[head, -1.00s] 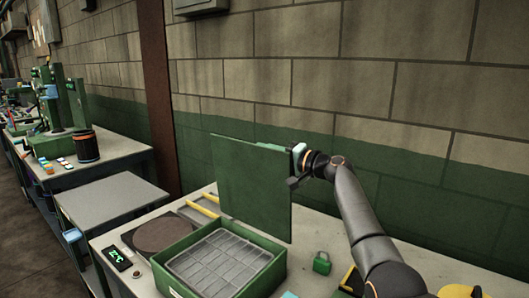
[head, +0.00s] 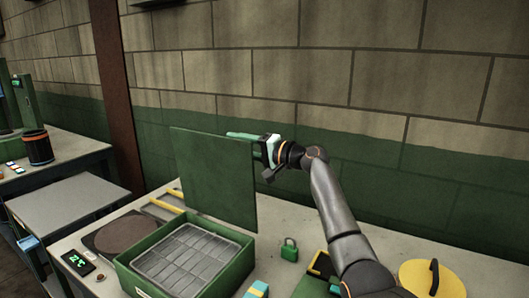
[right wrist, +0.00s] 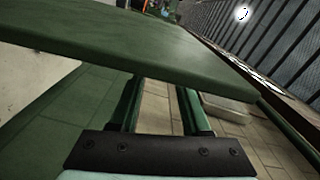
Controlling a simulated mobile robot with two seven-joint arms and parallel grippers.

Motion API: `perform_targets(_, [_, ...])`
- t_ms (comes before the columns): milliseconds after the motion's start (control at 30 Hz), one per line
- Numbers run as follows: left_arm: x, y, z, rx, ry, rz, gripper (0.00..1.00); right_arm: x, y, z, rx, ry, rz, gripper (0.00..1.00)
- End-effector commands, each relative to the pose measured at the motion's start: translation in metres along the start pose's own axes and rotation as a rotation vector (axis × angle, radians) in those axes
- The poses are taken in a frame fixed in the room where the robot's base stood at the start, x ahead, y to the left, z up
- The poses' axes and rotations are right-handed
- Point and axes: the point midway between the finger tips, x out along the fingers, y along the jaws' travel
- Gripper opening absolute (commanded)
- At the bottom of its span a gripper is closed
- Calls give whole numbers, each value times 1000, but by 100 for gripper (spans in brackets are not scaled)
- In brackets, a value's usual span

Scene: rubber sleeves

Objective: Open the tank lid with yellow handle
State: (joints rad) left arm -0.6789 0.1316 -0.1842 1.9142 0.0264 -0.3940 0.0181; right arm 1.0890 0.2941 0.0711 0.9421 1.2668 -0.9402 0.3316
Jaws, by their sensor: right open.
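The green tank (head: 226,277) stands on the table in the head view, with a grey gridded tray inside it. Its flat green lid (head: 212,178) stands upright at the tank's back, so the tank is open. A yellow bar (head: 164,205) shows left of the lid; I cannot tell whether it is joined to the lid. My right gripper (head: 236,135) is at the lid's upper right edge, fingers pointing left, partly behind it. In the right wrist view the lid (right wrist: 150,50) crosses in front of the open, parted fingers (right wrist: 161,86). Contact is unclear. My left gripper is out of view.
A round brown plate (head: 126,233) and a dark digital display (head: 76,263) lie left of the tank. A green padlock (head: 289,252) and a yellow disc (head: 415,277) are to the right. The brick wall (head: 330,120) rises behind the table.

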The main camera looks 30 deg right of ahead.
Motion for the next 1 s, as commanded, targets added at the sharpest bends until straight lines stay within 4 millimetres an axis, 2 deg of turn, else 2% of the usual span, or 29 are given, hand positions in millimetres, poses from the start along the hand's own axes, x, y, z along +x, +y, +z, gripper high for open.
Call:
perform_targets(300, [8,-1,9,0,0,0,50,-53,3,0,-4,3,2,47])
perform_targets(500, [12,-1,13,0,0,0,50,-80,2,0,-2,1,2,47])
perform_targets(700, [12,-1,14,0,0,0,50,-90,1,0,0,0,2,47])
perform_targets(1000, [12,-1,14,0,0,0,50,-90,0,0,0,0,1,47])
